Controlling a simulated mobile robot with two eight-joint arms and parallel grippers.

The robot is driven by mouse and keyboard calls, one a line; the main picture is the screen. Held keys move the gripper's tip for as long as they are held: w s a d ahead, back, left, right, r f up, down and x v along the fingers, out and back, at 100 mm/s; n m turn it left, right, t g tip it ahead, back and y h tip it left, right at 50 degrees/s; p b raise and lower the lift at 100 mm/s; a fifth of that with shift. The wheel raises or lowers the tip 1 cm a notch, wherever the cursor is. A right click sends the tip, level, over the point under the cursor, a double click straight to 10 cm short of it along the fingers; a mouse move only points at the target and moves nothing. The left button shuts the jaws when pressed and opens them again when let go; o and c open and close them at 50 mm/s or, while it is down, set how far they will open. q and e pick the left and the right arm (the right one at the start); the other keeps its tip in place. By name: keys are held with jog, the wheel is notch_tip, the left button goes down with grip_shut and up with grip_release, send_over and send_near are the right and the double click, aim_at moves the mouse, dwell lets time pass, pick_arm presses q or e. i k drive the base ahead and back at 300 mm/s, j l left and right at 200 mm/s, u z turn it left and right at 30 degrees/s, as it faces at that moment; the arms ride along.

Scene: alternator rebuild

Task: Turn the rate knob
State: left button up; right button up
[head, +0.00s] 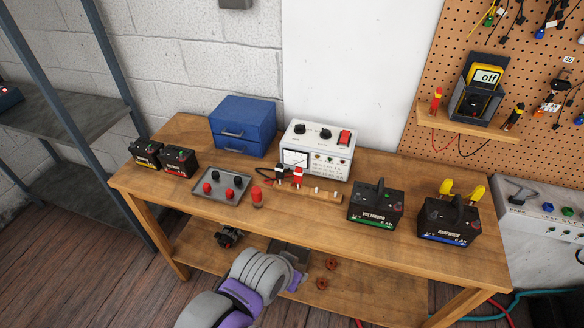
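A white instrument box (318,150) stands at the back of the wooden bench. It has two black knobs on its sloping top, a left one (299,129) and a right one (325,134), with a red switch (345,137) beside them. The labels are too small to read, so I cannot tell which is the rate knob. My grey and purple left arm comes in from the bottom, with its gripper end (291,254) in front of the bench's front edge, low and well apart from the box. Its fingers cannot be made out. My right gripper is out of view.
A blue drawer box (243,126) stands left of the instrument. A grey tray (222,194) with red and black knobs, a small red item (257,196) and a wooden strip (318,194) lie in front. Batteries (375,206) stand at both sides. A grey panel (545,225) is at right.

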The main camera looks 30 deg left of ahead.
aim_at(299, 129)
jog(key=u, duration=0.75)
